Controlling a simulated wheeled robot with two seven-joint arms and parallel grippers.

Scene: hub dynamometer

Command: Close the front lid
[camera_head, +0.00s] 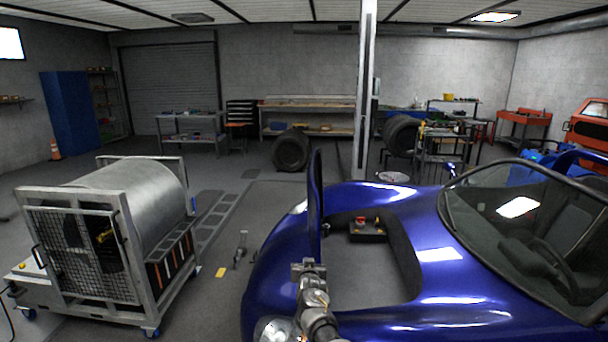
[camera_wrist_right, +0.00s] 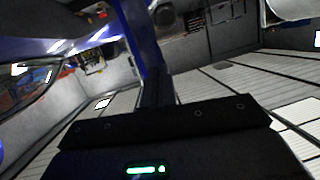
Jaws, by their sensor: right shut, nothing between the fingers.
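The blue car's front lid (camera_head: 315,200) stands up almost vertically at the nose side of the open front compartment (camera_head: 375,262). In the head view it shows nearly edge-on. My right gripper (camera_head: 308,264) is at the lower part of the lid, close to its bottom end; I cannot tell whether it touches. The right wrist view shows the blue lid (camera_wrist_right: 150,62) rising just beyond the dark gripper body, and the fingers are hard to make out there. My right gripper is shut with nothing in it. My left gripper is not in view.
The blue car body (camera_head: 455,255) fills the right foreground. A small dark box with a red item (camera_head: 366,230) sits in the compartment. A wheeled dynamometer with a metal drum (camera_head: 130,205) stands at left. A pillar (camera_head: 364,90) rises behind the car. Floor between dynamometer and car is mostly clear.

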